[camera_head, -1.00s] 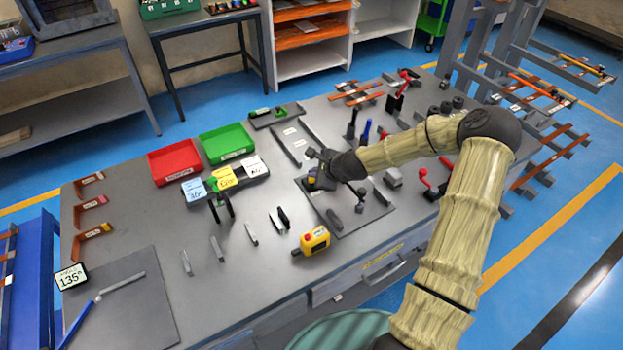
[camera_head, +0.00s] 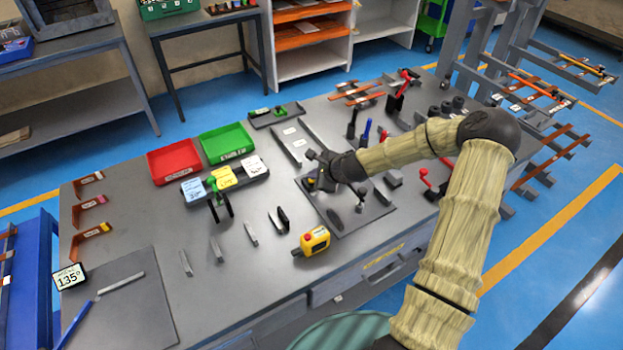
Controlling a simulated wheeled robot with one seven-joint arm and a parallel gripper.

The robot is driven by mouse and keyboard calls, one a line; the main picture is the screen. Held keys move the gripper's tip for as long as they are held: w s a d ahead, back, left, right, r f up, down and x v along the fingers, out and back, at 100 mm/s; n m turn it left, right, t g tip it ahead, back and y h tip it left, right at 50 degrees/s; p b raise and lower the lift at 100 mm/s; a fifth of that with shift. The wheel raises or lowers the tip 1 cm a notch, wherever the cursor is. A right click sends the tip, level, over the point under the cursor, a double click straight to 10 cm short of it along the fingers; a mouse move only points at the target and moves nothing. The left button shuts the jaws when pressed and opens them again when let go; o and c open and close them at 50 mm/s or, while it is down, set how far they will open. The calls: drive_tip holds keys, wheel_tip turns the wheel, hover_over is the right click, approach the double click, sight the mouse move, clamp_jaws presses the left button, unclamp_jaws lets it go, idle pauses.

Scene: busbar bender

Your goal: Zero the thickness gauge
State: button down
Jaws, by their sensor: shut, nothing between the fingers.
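My gripper (camera_head: 318,172) is over the back left part of a dark grey mat (camera_head: 372,209) on the bench. Its dark fingers are small in the picture; they look shut, with nothing held. A small dark item with a yellow patch (camera_head: 310,184) lies right at the fingers, partly hidden by them. It may be the thickness gauge, but I cannot read any display or button on it. I cannot tell whether the fingers touch it. A dark upright part (camera_head: 360,197) stands on the mat, in front of my gripper.
A yellow box with a red button (camera_head: 314,241) stands by the mat's front left. A red bin (camera_head: 174,164) and a green bin (camera_head: 226,143) are at the back left, behind a labelled rack (camera_head: 226,180). Red-handled tools stand at the right.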

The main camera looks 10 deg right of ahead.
drive_tip(key=shift+r+p, duration=0.65)
drive_tip(key=shift+r, duration=0.25)
wheel_tip(320, 180, up, 5)
drive_tip(key=p, duration=0.3)
drive_tip(key=shift+p, duration=0.35)
idle(0.4)
